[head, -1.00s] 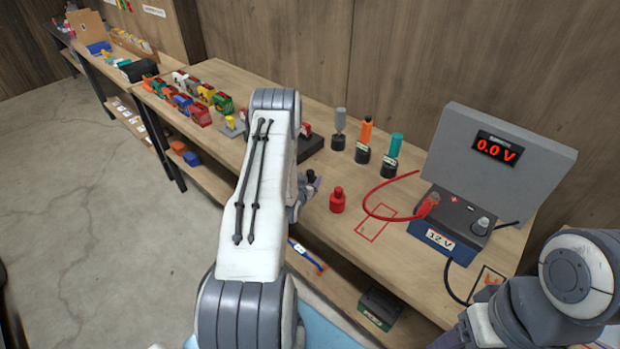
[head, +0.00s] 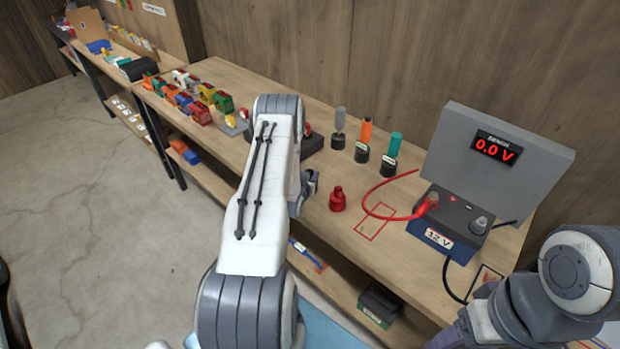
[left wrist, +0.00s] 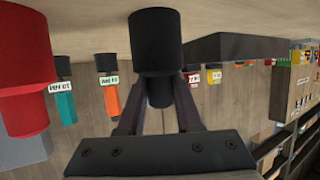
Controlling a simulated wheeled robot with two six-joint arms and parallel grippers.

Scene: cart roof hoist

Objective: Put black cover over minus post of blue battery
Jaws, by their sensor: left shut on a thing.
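The blue battery (head: 437,243) with a dark top and a "12 V" label stands on the bench at the right. Its bare grey post (head: 481,224) is on the right of the top; a red clamp covers the other post. My left gripper (left wrist: 157,95) is shut on the black cover (left wrist: 155,42), a dark cylinder with a wider end, in the left wrist view. In the head view that gripper is near the bench's front edge, left of the battery, and mostly hidden by my arm. My right arm shows at the lower right, its gripper out of view.
A red cover (head: 337,199) stands just right of my left gripper; it also shows in the left wrist view (left wrist: 25,70). A grey panel (head: 500,150) reading 0.0 V stands behind the battery. Handled tools stand behind. A red cable loops left of the battery.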

